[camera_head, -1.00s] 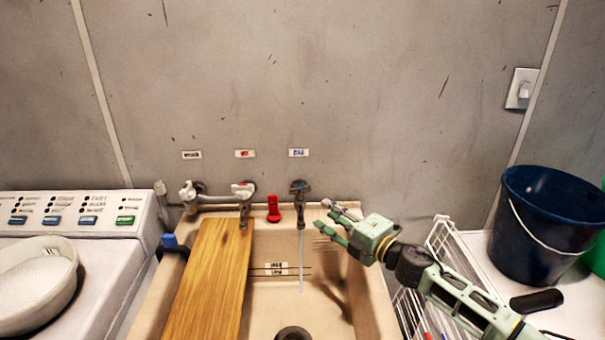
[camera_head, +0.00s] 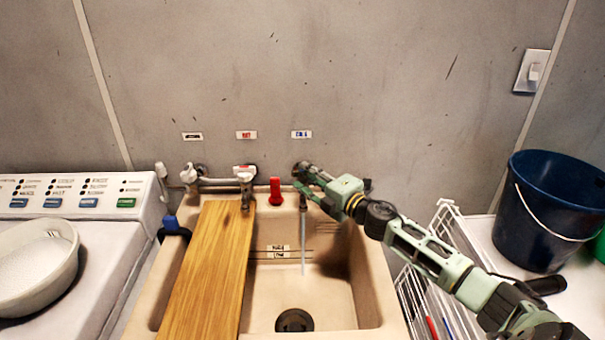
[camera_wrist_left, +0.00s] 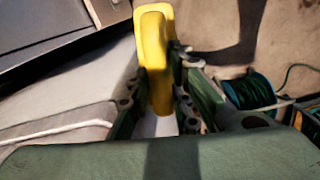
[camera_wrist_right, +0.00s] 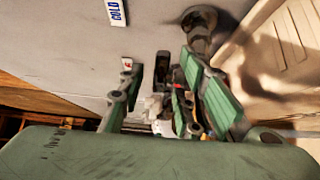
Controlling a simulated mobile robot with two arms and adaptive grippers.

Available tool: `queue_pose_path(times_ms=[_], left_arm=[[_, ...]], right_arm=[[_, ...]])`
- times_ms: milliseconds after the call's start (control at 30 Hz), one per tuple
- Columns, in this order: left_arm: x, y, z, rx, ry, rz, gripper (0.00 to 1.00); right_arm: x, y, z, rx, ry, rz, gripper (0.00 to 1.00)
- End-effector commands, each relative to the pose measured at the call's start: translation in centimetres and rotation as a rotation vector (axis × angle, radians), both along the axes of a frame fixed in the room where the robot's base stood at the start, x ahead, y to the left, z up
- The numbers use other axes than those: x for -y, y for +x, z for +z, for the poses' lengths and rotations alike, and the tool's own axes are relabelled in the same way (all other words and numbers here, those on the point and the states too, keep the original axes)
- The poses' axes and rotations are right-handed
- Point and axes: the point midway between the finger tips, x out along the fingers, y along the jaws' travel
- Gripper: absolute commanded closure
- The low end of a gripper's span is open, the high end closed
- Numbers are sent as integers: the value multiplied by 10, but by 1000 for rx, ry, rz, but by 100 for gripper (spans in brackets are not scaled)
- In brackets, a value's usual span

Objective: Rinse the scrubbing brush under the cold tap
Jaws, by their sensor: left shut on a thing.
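The cold tap (camera_head: 302,168) is on the wall above the sink (camera_head: 340,290), under the blue-lettered label at right. A thin stream of water (camera_head: 303,245) falls from it into the basin. My right gripper (camera_head: 308,187) is at this tap and partly covers it. In the right wrist view its fingers (camera_wrist_right: 156,95) are apart with nothing clearly between them; a dark metal fitting (camera_wrist_right: 200,28) is just beyond. My left gripper (camera_wrist_left: 160,100) is outside the head view. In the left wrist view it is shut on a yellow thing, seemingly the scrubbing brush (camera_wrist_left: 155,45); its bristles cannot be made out.
A wooden board (camera_head: 205,275) covers the sink's left part. A red item (camera_head: 275,191) stands on the back rim. The washer with a white bowl (camera_head: 40,265) is at left. A wire rack (camera_head: 445,225) and blue bucket (camera_head: 555,215) are at right. The basin's right part is open.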

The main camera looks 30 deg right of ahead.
Motion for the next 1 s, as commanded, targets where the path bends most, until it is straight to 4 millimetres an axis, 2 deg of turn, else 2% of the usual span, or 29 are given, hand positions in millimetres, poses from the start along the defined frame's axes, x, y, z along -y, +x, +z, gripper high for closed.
queue_pose_path(times_ms=[233, 633, 1000], left_arm=[[0, 0, -1, 1, -1, 0, 100], [0, 0, -1, 1, -1, 0, 100], [0, 0, -1, 1, -1, 0, 100]], right_arm=[[-3, 22, 0, 1, 1, 0, 69], [-4, 26, -1, -1, 0, 0, 69], [-4, 26, -1, -1, 0, 0, 100]])
